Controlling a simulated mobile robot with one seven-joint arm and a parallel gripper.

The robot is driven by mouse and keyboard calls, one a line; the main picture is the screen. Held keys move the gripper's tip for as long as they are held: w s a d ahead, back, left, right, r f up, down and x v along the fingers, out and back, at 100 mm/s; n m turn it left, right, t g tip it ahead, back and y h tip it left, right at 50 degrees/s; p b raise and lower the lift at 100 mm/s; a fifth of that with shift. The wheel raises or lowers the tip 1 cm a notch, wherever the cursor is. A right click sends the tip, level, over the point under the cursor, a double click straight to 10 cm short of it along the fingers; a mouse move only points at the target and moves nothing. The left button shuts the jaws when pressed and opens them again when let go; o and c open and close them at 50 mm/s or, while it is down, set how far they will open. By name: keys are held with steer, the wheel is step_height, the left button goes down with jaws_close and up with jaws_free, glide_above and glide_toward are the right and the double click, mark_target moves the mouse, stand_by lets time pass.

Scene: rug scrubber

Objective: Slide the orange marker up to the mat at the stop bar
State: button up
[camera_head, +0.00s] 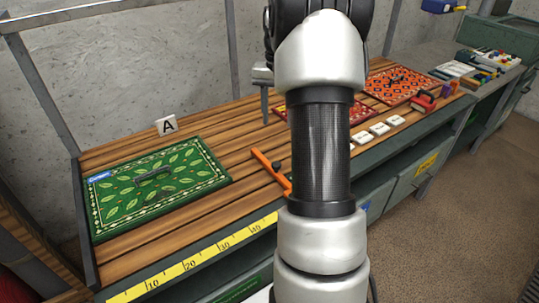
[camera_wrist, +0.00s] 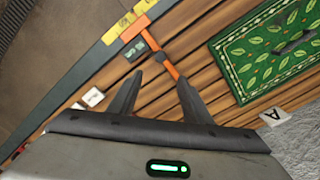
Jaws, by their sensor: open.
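The orange marker (camera_head: 265,163) is a thin bar lying across the bench, right of the green leaf-patterned mat (camera_head: 178,203) and apart from it. My arm hides its front end in the head view. In the wrist view the orange marker (camera_wrist: 150,40) reaches from the yellow scale inward, with a small dark knob on it. The green mat (camera_wrist: 243,64) carries a dark handle. I cannot clearly tell the stop bar. My gripper (camera_wrist: 159,77) is open and empty, its fingertips above the bench near the marker's inner end. In the head view one finger (camera_head: 264,105) shows; contact is not visible.
A white "A" sign (camera_head: 166,125) stands behind the green mat. A yellow scale (camera_head: 190,263) runs along the front edge. A red mat (camera_head: 364,112) is partly hidden by my arm. White tiles (camera_head: 380,129), an orange mat (camera_head: 398,85) and a red brush (camera_head: 424,103) lie right.

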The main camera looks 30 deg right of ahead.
step_height(320, 180, down, 17)
steer(key=shift+a+r+b, duration=0.1)
steer(key=shift+b, duration=0.25)
